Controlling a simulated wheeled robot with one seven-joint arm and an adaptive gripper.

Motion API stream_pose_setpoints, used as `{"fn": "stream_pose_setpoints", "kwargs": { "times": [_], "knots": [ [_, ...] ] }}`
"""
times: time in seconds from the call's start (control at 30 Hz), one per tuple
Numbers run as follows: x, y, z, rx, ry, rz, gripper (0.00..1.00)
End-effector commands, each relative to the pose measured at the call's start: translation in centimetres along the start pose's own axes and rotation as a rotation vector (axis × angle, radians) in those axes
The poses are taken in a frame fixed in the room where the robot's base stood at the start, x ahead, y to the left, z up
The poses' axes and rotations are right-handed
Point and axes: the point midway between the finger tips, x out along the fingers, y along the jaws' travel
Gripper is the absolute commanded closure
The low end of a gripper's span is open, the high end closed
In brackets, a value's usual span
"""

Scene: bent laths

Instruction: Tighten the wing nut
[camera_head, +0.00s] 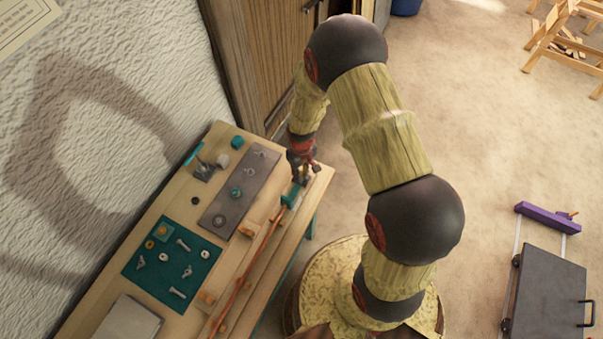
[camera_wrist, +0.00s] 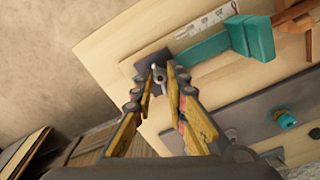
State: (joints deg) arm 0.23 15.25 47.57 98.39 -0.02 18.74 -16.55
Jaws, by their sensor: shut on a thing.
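My gripper (camera_head: 303,174) is low over the right end of the workbench (camera_head: 322,184). In the wrist view, my gripper (camera_wrist: 162,73) has its two fingertips close together on either side of a small grey metal piece, which looks like the wing nut (camera_wrist: 159,75). It is shut on this piece. The piece sits over a dark plate (camera_wrist: 146,62) on the pale wood. The fingers hide part of the nut, and its thread cannot be seen. In the head view my gripper covers the nut.
A teal block (camera_wrist: 250,38) and a white marked strip (camera_wrist: 207,22) lie beside the dark plate. A grey board (camera_head: 240,188) with several fittings and a teal mat (camera_head: 150,285) with loose hardware lie further along. An orange lath (camera_head: 249,262) runs along the bench's front.

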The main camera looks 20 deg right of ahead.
Motion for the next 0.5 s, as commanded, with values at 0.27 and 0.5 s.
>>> {"fn": "stream_pose_setpoints", "kwargs": {
  "times": [0.27,0.5],
  "knots": [
    [0.04,-0.03,0.11,0.001,-0.002,-0.001,1.00],
    [0.09,-0.04,0.12,0.039,-0.002,-0.001,1.00]
  ]
}}
